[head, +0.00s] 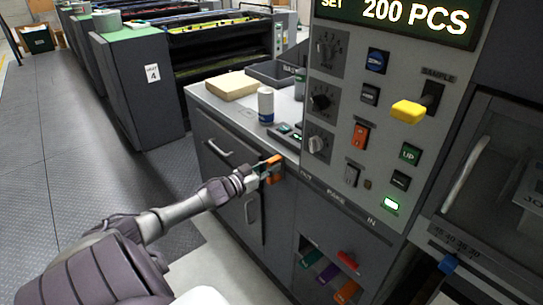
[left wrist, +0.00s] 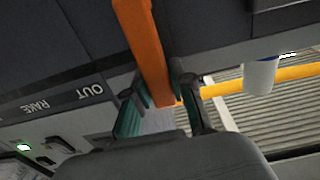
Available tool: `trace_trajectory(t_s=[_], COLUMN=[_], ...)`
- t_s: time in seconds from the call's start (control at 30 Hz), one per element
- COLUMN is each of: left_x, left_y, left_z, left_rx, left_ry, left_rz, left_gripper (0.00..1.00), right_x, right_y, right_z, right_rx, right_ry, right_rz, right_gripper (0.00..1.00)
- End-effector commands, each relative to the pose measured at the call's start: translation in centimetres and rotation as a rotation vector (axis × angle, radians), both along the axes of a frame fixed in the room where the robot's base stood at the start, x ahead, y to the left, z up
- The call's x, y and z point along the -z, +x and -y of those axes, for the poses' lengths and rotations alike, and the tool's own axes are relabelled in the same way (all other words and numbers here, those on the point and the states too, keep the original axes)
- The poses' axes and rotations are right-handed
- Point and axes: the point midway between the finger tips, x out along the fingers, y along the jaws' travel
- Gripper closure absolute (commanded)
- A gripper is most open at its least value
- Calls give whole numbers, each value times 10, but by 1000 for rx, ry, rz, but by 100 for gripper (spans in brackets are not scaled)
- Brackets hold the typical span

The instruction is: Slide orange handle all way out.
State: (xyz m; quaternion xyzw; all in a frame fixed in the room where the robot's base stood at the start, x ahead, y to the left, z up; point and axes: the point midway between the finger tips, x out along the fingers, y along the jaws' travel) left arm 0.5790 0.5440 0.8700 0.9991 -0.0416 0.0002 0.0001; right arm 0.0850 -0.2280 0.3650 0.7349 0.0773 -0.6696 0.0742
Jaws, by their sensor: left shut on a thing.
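The orange handle (head: 275,179) sticks out at the left end of the slot marked OUT, RAKE and IN, beside the word OUT. My left gripper (head: 264,174) reaches it from the left and is shut on it. In the left wrist view the orange handle (left wrist: 146,45) runs down as a bar between the two fingers of my left gripper (left wrist: 160,95). The label strip (left wrist: 65,98) beside it reads OUT and RAKE. The handle's far end is hidden in part by the fingers. My right gripper is not in view.
The control panel (head: 343,75) with knobs, buttons and a yellow lever (head: 408,111) rises right of the handle. The counter (head: 235,110) behind holds a white bottle (head: 265,104) and a tan block (head: 232,85). Cabinet door handles (head: 219,148) project below. Open floor lies left.

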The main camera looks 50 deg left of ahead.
Motion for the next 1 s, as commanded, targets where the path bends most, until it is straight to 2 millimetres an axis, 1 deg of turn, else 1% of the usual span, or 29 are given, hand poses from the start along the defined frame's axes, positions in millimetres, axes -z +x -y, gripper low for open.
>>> trace_trajectory(t_s=[0.03,0.17,0.37,0.47,0.57,0.67,0.77,1.0], left_x=[-3,-3,-2,-1,0,0,1,0], left_y=[1,1,0,0,-5,-16,-32,-77], left_z=[-6,-5,-3,-3,-3,-4,-5,-9], left_rx=[-11,-10,-7,-6,-7,-6,-6,-6], left_ry=[2,3,2,2,1,1,2,1], left_rz=[2,2,1,0,-2,-3,-5,-4], left_gripper=[74,52,52,52,52,52,52,52], right_x=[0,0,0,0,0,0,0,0], right_y=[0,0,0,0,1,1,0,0], right_z=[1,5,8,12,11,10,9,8], right_rx=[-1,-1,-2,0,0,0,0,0], right_ry=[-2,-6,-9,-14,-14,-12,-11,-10], right_rz=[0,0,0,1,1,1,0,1], right_gripper=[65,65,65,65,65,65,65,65])
